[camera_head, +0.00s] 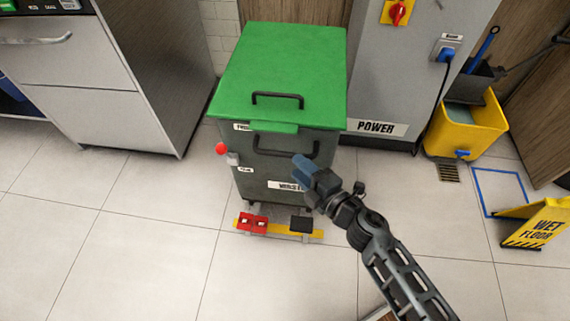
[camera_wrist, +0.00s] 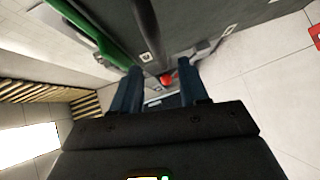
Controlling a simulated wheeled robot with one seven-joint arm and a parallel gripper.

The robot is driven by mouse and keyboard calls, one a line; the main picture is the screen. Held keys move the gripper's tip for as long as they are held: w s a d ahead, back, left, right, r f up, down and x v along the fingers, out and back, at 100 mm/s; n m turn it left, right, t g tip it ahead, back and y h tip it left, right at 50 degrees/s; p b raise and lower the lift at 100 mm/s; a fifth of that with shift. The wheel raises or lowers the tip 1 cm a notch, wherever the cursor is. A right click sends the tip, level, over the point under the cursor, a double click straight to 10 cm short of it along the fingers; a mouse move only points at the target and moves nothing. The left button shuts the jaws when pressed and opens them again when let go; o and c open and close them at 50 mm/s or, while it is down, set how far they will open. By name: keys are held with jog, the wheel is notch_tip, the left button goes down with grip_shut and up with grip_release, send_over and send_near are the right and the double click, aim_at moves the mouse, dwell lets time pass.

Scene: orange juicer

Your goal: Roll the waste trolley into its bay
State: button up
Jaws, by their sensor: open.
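The waste trolley (camera_head: 262,170) is a dark grey bin with a green lid (camera_head: 270,65), upright between a steel unit and a grey power cabinet. A black push handle (camera_head: 286,150) crosses its upper front, and another black handle (camera_head: 278,98) is on the lid. A red knob (camera_head: 221,148) sticks out at its left side. My gripper (camera_head: 299,163) is open at the right part of the push handle. In the wrist view, a dark bar (camera_wrist: 148,35) runs toward the space between my fingertips (camera_wrist: 158,68); contact cannot be told.
The steel unit (camera_head: 110,90) is left, the power cabinet (camera_head: 395,80) right. A yellow mop bucket (camera_head: 465,125) and wet-floor sign (camera_head: 540,225) stand farther right.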

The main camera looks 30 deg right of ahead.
aim_at(288, 157)
jog(key=b+x, duration=0.1)
jog(key=x, duration=0.6)
jog(key=shift+w, duration=0.15)
jog(key=shift+c, duration=0.4)
grip_shut()
